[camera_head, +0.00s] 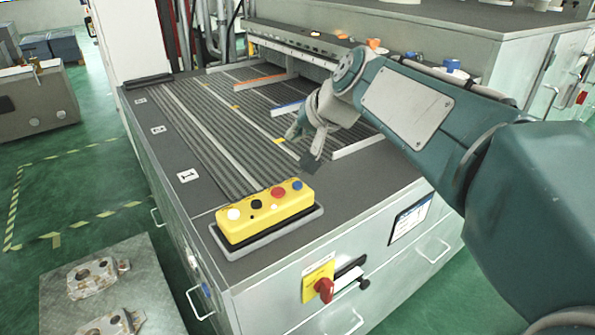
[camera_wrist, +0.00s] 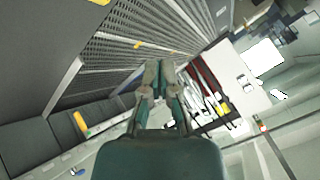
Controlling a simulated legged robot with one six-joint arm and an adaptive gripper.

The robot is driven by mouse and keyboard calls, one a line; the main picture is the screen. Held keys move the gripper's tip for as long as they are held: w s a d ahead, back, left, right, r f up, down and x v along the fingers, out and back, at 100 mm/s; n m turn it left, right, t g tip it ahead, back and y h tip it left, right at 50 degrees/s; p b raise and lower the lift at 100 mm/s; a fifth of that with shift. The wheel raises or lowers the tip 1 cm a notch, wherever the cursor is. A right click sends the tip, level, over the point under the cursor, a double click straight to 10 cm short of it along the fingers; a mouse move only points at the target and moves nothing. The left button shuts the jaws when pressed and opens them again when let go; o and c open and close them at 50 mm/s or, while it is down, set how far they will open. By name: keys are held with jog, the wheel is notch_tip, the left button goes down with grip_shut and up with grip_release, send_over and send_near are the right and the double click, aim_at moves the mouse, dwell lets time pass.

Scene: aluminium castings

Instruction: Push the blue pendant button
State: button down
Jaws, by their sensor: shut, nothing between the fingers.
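The yellow pendant (camera_head: 266,217) lies in a dark tray on the front left corner of the machine top in the head view. Its top carries a white, a black, a red and a blue button, with a small dark one between. The blue button (camera_head: 297,186) is at its right end. My gripper (camera_head: 310,150) is shut and empty, above the ribbed bed, behind and a little right of the pendant, and apart from it. The wrist view shows my shut fingers (camera_wrist: 158,72) pointing across the bed; the blue button cannot be made out there.
A red rotary switch (camera_head: 324,289) sits on the machine's front face. Thin rails divide the ribbed bed (camera_head: 215,125). A raised grey housing (camera_head: 440,35) stands behind. Castings (camera_head: 97,277) lie on a low surface at left. The machine top right of the pendant is clear.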

aim_at(298, 185)
jog(key=f, duration=0.8)
jog(key=shift+d+f, duration=0.15)
jog(key=shift+d, duration=0.15)
jog(key=shift+a+f, duration=0.1)
jog(key=shift+f, duration=0.15)
jog(key=shift+f, duration=0.15)
dwell(1.2)
jog(key=shift+f, duration=0.15)
